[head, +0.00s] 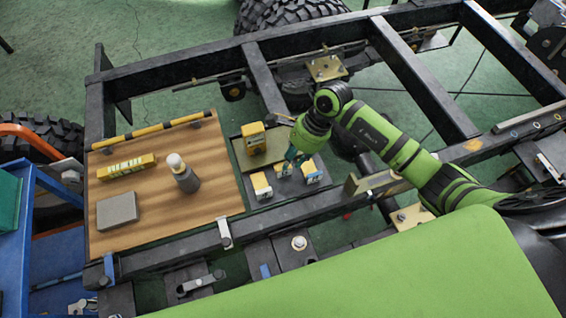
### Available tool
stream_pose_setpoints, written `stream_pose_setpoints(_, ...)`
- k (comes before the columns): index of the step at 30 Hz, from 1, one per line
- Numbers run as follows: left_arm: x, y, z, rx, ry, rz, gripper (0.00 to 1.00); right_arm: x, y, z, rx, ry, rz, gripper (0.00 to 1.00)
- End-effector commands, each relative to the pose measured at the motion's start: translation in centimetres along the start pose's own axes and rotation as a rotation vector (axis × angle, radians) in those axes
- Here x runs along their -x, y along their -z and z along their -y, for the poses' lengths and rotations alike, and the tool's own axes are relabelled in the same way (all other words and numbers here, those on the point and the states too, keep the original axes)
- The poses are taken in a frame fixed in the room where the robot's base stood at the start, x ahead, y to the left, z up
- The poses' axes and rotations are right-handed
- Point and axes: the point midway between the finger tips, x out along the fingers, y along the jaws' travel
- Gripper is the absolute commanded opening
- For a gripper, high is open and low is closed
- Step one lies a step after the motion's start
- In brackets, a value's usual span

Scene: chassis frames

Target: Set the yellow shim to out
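My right gripper (292,156) reaches in from the right over a small grey plate with yellow-and-white blocks. Its fingers point down near the middle block (284,169); I cannot tell whether they touch it or are open. Another such block (262,186) sits to the left and one (310,173) to the right. A larger yellow block (253,138) stands behind them. A yellow bar with markings (127,167) lies on the wooden board (215,178). I cannot tell which yellow piece is the shim. My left gripper is not in view.
The board also carries a grey-and-white cylinder (185,174), a flat grey block (117,211) and a yellow-black striped bar (152,129) along its back edge. Dark chassis beams (265,78) surround the area. A green panel (400,270) fills the front right.

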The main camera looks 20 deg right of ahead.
Motion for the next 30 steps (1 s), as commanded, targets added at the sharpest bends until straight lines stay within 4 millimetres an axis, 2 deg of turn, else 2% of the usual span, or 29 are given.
stream_pose_setpoints(9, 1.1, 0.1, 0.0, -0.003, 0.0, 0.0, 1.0, -4.5, -0.2, 0.0, -0.004, -0.001, 0.006, 0.31)
stream_pose_setpoints(14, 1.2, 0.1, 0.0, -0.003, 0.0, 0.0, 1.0, -5.5, -0.2, -0.1, -0.002, 0.0, 0.005, 0.31)
stream_pose_setpoints(21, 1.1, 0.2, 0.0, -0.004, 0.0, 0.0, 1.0, -5.6, -0.2, 0.0, -0.002, 0.0, 0.005, 0.31)
stream_pose_setpoints(23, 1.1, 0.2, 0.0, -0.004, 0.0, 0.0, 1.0, -5.6, -0.2, 0.0, -0.002, 0.0, 0.005, 0.07)
stream_pose_setpoints(24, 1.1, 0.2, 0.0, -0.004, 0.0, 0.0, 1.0, -5.6, -0.2, 0.0, -0.002, 0.0, 0.005, 0.0)
stream_pose_setpoints(30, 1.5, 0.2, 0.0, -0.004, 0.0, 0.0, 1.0, -5.5, -0.1, -0.5, -0.003, 0.0, 0.004, 0.0)
